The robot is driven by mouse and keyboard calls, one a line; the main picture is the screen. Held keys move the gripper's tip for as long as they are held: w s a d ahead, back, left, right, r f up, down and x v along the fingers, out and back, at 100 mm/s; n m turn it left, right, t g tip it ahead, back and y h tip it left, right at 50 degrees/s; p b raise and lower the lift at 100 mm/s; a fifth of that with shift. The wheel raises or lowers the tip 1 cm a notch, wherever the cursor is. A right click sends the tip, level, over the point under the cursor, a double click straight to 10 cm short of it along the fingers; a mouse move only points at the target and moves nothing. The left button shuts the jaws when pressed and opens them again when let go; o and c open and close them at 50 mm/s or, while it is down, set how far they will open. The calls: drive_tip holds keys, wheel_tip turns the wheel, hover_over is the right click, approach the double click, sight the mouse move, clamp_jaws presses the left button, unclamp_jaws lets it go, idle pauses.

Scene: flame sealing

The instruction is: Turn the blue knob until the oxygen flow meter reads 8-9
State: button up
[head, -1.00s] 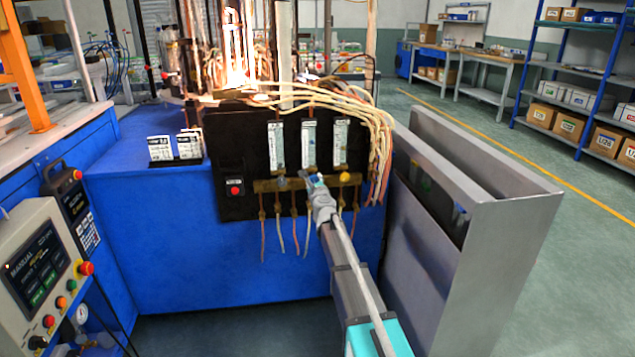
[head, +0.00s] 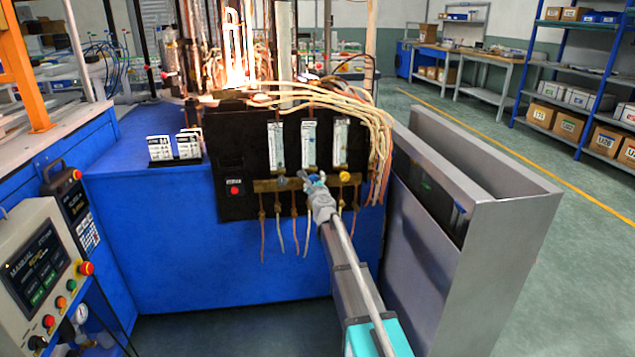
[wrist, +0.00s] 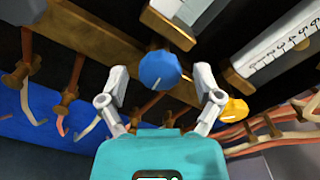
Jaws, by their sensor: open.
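The round blue knob (wrist: 159,70) with a pale mark on its face is in the middle of the wrist view, below a white flow-meter scale (wrist: 182,8). My gripper (wrist: 161,76) is open. Its two fingertips lie on either side of the knob, with a visible gap on each side. In the head view my gripper (head: 313,182) is at the middle of the brass bar and largely hides the knob there. The middle flow meter (head: 309,145) stands above it on the black panel. Its reading is too small to make out.
A yellow knob (wrist: 235,109) is close to my right finger. Hoses hang below. A red button (head: 235,190) is on the panel's left. A grey metal bin (head: 500,240) stands right of my arm.

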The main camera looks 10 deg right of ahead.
drive_tip(key=shift+s, duration=0.1)
drive_tip(key=s, duration=1.1)
drive_tip(key=shift+s, duration=0.4)
drive_tip(key=shift+o, duration=0.2)
wheel_tip(320, 180, down, 5)
drive_tip(key=n+t+b, duration=0.1)
drive_tip(key=n+b, duration=0.3)
drive_tip(key=n, duration=0.5)
drive_tip(key=n+t+b, duration=0.2)
drive_tip(key=n+b, duration=0.2)
drive_tip(key=n, duration=0.6)
drive_tip(key=n+t+b, duration=0.1)
drive_tip(key=n+b, duration=0.3)
drive_tip(key=n, duration=0.5)
drive_tip(key=shift+f, duration=0.15)
